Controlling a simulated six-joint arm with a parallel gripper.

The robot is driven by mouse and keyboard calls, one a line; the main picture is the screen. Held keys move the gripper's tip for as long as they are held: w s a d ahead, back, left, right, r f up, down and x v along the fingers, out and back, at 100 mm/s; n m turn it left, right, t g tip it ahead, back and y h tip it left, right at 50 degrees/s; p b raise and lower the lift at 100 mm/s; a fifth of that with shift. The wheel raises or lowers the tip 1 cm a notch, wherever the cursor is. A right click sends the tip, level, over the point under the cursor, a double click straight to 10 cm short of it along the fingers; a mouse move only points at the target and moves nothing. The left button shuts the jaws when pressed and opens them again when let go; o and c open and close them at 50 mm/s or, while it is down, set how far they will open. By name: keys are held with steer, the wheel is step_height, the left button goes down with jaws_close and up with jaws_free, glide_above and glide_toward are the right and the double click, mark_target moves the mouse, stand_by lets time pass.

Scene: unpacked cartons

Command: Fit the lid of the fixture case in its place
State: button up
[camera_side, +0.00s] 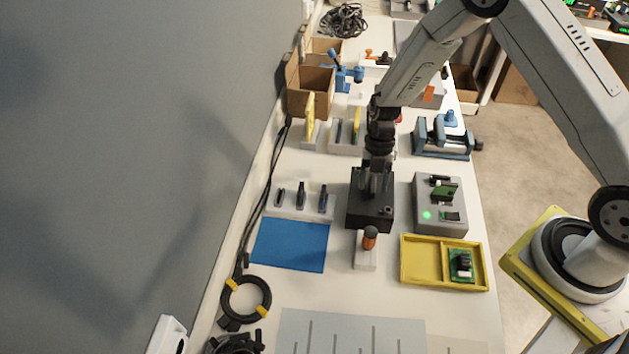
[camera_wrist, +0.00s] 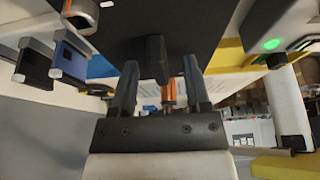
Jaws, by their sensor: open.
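A black box (camera_side: 370,212), which looks like the fixture case, stands in the middle of the bench. Its dark top also fills the upper part of the wrist view (camera_wrist: 205,22). My gripper (camera_side: 374,188) points down at it from above. In the wrist view my gripper (camera_wrist: 160,66) is open, its two fingers apart. A dark upright grip (camera_wrist: 156,55), perhaps the lid's handle, stands between the fingers with gaps showing beside it. I cannot tell whether the lid is separate from the case, and the fingers hide part of its top.
A grey box with a green light (camera_side: 441,205) stands close on the right. A yellow tray (camera_side: 425,260) and an orange-handled tool in a holder (camera_side: 368,242) are in front. A rack of clips (camera_side: 300,205) and a blue mat (camera_side: 291,245) lie left.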

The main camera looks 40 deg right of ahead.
steer(key=shift+v, duration=3.8)
